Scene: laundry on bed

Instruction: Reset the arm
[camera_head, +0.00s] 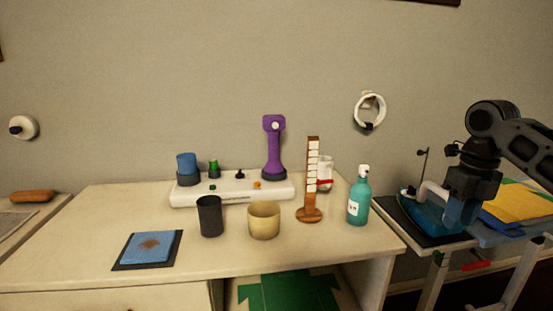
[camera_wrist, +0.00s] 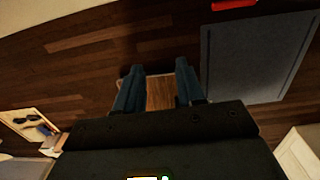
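My arm comes in from the right in the head view. My gripper (camera_head: 459,214) points down with bluish fingers, in front of or beside a teal iron-like thing (camera_head: 428,212) with a pale handle. I cannot tell whether they touch. In the wrist view my gripper (camera_wrist: 160,72) has its two blue fingers clearly apart. A lighter brown wooden patch (camera_wrist: 160,95) shows between them, with dark wooden floor beyond. I see nothing gripped.
A desk (camera_head: 80,225) holds a teal pump bottle (camera_head: 358,202), a dark cup (camera_head: 210,217), a beige cup (camera_head: 264,221) and a purple stand (camera_head: 273,150). Folded yellow cloth (camera_head: 515,205) lies under my arm at right. A grey panel (camera_wrist: 255,55) shows in the wrist view.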

